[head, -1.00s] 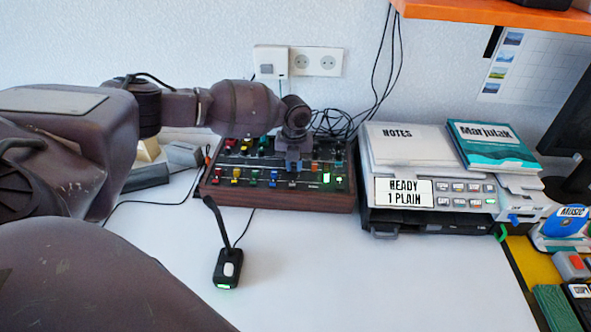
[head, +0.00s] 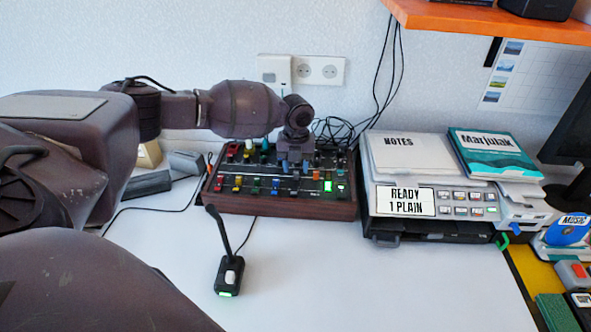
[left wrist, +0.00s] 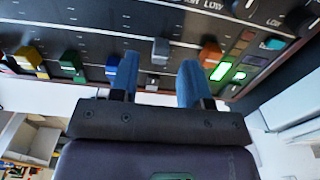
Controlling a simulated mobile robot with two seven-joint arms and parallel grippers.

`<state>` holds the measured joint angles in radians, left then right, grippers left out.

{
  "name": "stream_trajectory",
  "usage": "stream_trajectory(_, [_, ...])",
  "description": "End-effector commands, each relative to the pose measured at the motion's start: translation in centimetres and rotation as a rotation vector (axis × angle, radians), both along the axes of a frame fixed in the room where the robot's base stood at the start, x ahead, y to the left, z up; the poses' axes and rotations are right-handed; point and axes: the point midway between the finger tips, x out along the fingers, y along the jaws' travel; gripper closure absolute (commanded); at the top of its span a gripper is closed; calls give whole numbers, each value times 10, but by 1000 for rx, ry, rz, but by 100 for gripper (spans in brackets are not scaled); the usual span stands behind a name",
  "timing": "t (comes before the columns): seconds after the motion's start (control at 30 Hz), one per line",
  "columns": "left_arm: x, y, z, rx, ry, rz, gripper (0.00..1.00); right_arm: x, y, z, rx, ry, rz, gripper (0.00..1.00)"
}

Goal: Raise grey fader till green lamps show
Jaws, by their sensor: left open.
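The mixer panel (head: 275,205) with dark face and wooden front stands at the back of the desk. My left gripper (head: 295,168) is over it, pointing down. In the left wrist view my left gripper (left wrist: 157,78) is open, with two blue fingers apart. The grey fader cap (left wrist: 160,48) shows in line with the gap between the fingertips; I cannot tell whether they touch it. In the head view the gripper hides it. Green lamps (left wrist: 220,71) are lit right of the fingers; they also glow in the head view (head: 328,186). My right gripper is not in view.
An orange fader cap (left wrist: 210,54) is close right of the fingers; blue (left wrist: 71,62), green and yellow caps are left. A small microphone (head: 229,272) stands in front of the mixer. A printer (head: 480,208) stands on its right. The desk's front middle is clear.

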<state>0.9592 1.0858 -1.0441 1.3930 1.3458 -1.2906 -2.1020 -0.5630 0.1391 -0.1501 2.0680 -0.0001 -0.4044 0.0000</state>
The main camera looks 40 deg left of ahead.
Motion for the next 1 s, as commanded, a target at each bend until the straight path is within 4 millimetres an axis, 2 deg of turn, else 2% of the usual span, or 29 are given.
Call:
stream_trajectory(0.03, [1,0,14,0,-7,0,57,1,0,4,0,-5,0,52])
stream_trajectory(0.2, [1,0,46,0,-6,0,57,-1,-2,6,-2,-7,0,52])
stream_trajectory(0.4, [1,0,73,0,-5,1,57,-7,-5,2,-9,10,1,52])
stream_trajectory(0.6, [0,0,84,0,-2,0,57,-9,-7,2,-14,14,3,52])
stream_trajectory(1.0, [0,0,84,0,-1,0,57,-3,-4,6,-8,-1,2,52])
